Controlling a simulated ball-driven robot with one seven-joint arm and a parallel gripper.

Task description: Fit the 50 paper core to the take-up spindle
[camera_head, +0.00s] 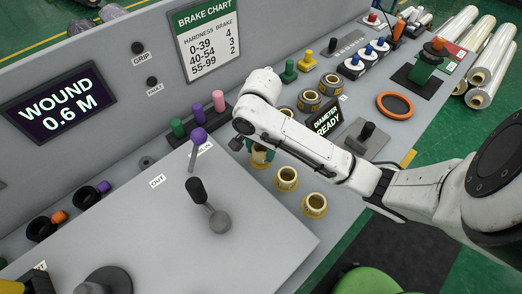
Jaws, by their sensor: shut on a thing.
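My white arm reaches in from the right, and its wrist bends down over a row of paper cores. I cannot tell whether the core is clear of the surface. Two more yellow-rimmed cores, a middle one (287,178) and a front one (314,205), stand upright beside it. Size marks are unreadable. A grey round spindle-like part (105,282) shows at the lower left; I cannot tell whether it is the take-up spindle.
Several dark-banded cores (309,101) stand behind my arm. The display (61,101) reads "WOUND 0.6 M". A sign (323,122) reads "DIAMETER READY". The raised panel's right part (260,240) is clear.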

